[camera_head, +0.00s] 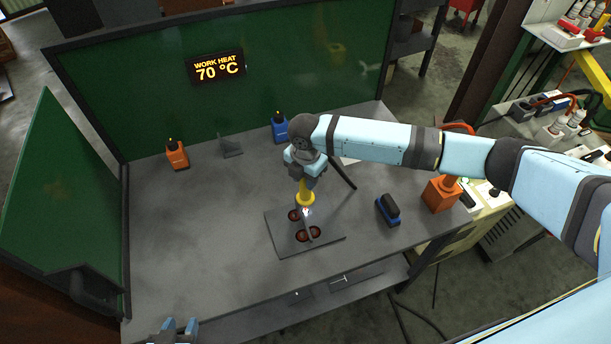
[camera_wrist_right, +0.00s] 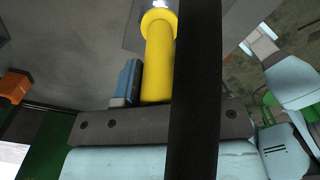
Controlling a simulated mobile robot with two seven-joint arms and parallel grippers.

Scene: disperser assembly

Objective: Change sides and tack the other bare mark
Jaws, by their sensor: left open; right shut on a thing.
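My right gripper (camera_head: 305,182) is shut on a yellow torch (camera_head: 306,198), which points down at the dark steel plate (camera_head: 325,242) on the bench. The torch also shows in the right wrist view (camera_wrist_right: 159,65), with a bright white glow at its tip. The plate carries dark red round marks on both sides of a thin upright piece (camera_head: 306,224). The torch tip is over the far marks, close to the upright piece; whether it touches cannot be told. Which marks are bare is too small to tell. My left gripper (camera_head: 179,326) is open and empty at the bottom edge.
A blue-black brush-like block (camera_head: 388,210) and an orange holder (camera_head: 441,194) are at right. The bench's left is clear.

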